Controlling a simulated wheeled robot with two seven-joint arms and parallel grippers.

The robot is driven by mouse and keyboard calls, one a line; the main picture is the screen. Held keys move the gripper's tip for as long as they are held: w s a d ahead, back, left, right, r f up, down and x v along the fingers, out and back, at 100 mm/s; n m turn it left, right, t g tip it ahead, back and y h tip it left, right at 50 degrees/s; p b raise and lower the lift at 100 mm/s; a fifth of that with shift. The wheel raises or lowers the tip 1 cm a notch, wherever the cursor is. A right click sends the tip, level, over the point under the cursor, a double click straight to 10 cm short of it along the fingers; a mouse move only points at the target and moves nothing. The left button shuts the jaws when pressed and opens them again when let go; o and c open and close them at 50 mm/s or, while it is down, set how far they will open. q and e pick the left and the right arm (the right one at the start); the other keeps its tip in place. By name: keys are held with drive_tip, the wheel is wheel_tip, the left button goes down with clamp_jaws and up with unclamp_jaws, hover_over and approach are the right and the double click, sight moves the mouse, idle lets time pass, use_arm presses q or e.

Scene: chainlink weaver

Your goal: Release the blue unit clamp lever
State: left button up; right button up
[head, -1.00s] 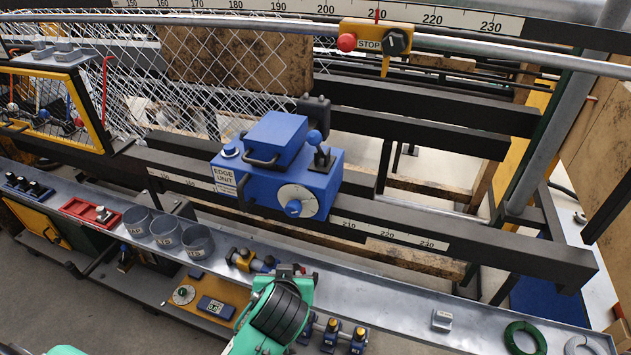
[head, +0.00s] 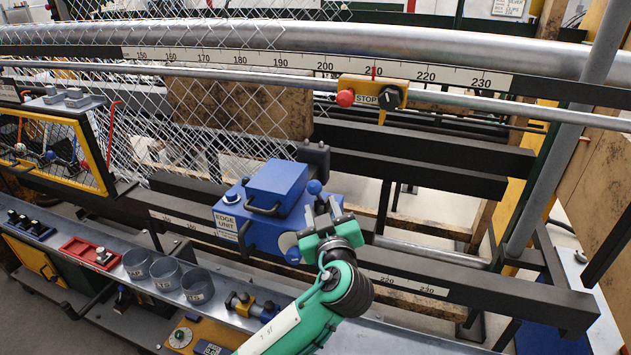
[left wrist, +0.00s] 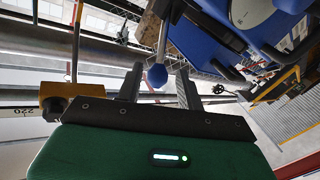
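The blue edge unit (head: 262,225) sits on the dark rail. Its clamp lever ends in a blue ball knob (head: 314,187) at the unit's upper right; the lever's base is mostly hidden behind my gripper. My left gripper (head: 322,212) is at the right side of the unit, just below the knob. In the left wrist view its two fingers are spread, and the blue knob (left wrist: 157,76) shows between their tips, with no clear contact. The unit's round dial is partly covered by my gripper. My right gripper is not in view.
A yellow stop box (head: 372,93) with a red button hangs on the bar behind, to the right. A black handle (head: 263,209) juts from the unit's front. Grey cups (head: 167,274) stand on the tray at front left. A long scale runs above.

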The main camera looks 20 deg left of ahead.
sight(316, 189)
use_arm(q)
drive_tip(key=p+x, duration=0.3)
drive_tip(key=x, duration=0.4)
drive_tip(key=shift+w+a+r, duration=0.1)
drive_tip(key=shift+w+a, duration=0.05)
drive_tip(key=shift+w, duration=0.15)
drive_tip(key=shift+w+a, duration=0.2)
drive_tip(key=shift+w, duration=0.25)
clamp_jaws()
drive_tip(key=shift+w, duration=0.1)
